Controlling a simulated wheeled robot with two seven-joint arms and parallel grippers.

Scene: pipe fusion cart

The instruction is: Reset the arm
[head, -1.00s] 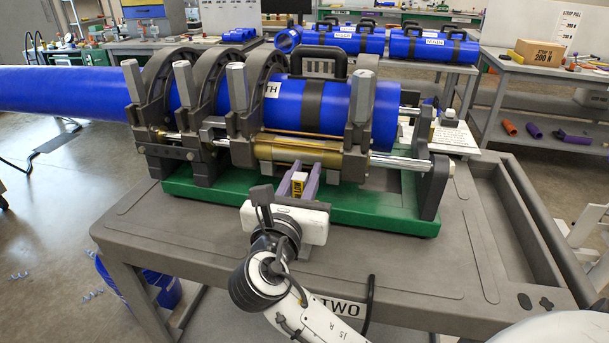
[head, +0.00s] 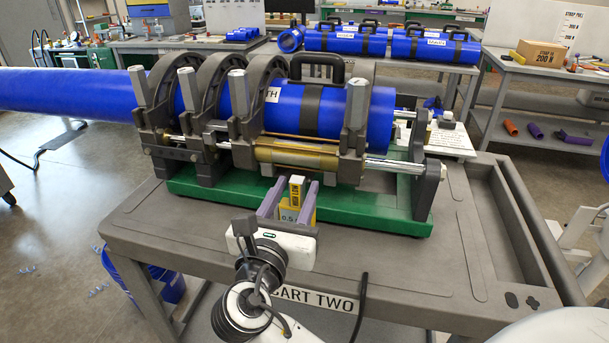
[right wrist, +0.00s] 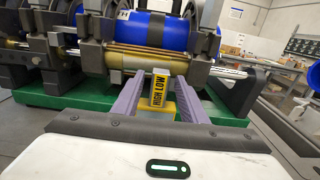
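My right gripper (head: 290,198) is in front of the pipe fusion machine (head: 205,165) on the cart. Its two purple fingers are apart, with a yellow tag (head: 295,191) lettered in black between them. A blue pipe (head: 60,95) runs through the machine's clamps. My left gripper is not in view.
The machine's green base (head: 375,213) stands on the grey cart top (head: 450,265), which is clear at the right front. A dark cable loop hangs at the cart's front edge. Benches behind hold blue pipe pieces (head: 345,40) and a cardboard box (head: 540,53).

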